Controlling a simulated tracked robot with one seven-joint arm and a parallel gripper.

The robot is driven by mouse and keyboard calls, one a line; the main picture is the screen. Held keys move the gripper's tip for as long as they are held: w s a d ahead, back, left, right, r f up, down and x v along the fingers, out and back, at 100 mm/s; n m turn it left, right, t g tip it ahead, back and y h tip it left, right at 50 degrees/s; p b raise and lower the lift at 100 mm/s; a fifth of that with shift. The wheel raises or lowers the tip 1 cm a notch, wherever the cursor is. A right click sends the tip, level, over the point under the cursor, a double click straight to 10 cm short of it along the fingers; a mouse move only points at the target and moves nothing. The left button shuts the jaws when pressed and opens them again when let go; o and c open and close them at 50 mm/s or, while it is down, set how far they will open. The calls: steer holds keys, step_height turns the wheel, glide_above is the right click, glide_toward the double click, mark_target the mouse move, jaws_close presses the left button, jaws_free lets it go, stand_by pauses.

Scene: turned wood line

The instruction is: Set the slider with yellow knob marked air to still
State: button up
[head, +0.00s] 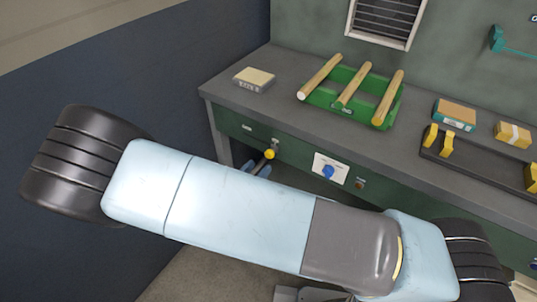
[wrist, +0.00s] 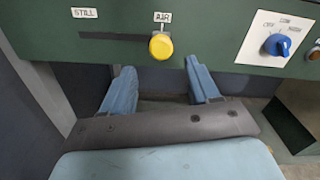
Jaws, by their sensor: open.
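The slider's yellow knob (wrist: 161,46) stands at the right end of a dark horizontal slot (wrist: 112,36) in the green bench front, under the AIR label (wrist: 163,17). The STILL label (wrist: 85,13) is above the slot's left end. The knob also shows in the head view (head: 269,154), above my arm. My gripper (wrist: 158,78) is open and empty in the wrist view. Its two blue fingers point at the panel, below and on either side of the knob, and do not appear to touch it. In the head view my arm hides most of the gripper.
A blue rotary knob (wrist: 277,44) on a white plate (wrist: 256,51) sits right of the slider. On the bench top (head: 240,103) are a green rack (head: 352,111) with 3 wooden rods, a small box (head: 254,79) and a dark tray (head: 476,158). A dark wall (head: 60,85) stands left.

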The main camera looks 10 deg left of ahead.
mark_target(268, 157)
steer(key=x, duration=0.8)
steer(key=shift+w+d, duration=0.1)
jaws_close()
stand_by(0.4)
